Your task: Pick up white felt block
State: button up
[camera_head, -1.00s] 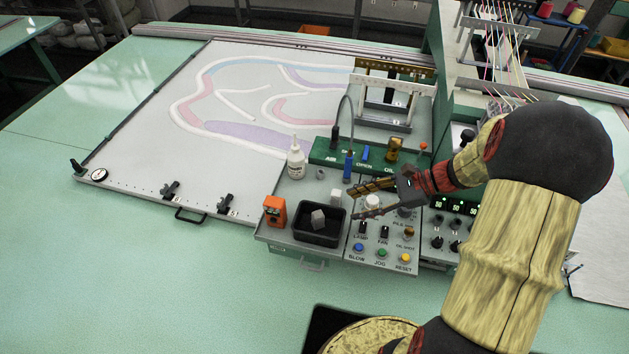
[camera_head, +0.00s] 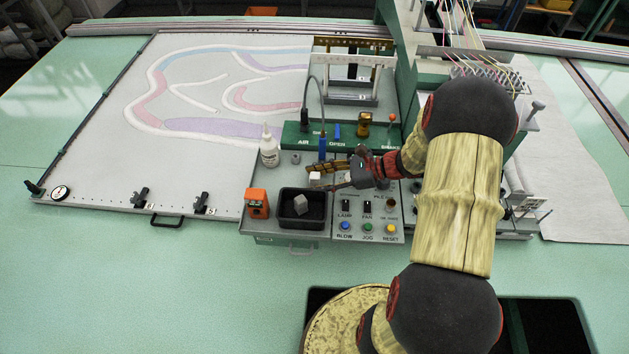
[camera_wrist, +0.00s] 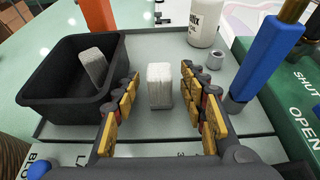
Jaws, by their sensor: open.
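The white felt block (camera_wrist: 160,86) stands upright on the grey panel in the wrist view, between the two fingers of my gripper (camera_wrist: 160,98). Gaps show on both sides of it, so the fingers do not seem to touch it. In the head view the white block (camera_head: 315,179) shows at the fingertips of my gripper (camera_head: 328,173), partly hidden by them. My gripper is open. A second, greyer block (camera_wrist: 94,68) leans inside the black tray, left of my gripper; it also shows in the head view (camera_head: 301,204).
The black tray (camera_wrist: 60,112) stands close to my left finger. A white bottle (camera_wrist: 205,22) and small grey nut (camera_wrist: 216,60) stand behind. An orange device (camera_head: 257,203) stands left of the tray.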

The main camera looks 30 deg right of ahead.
jog(key=shift+w+a+f, duration=0.1)
jog(key=shift+w+a, duration=0.05)
jog(key=shift+a, duration=0.05)
jog(key=shift+c, duration=0.7)
jog(key=c, duration=0.8)
jog(key=shift+c, duration=0.4)
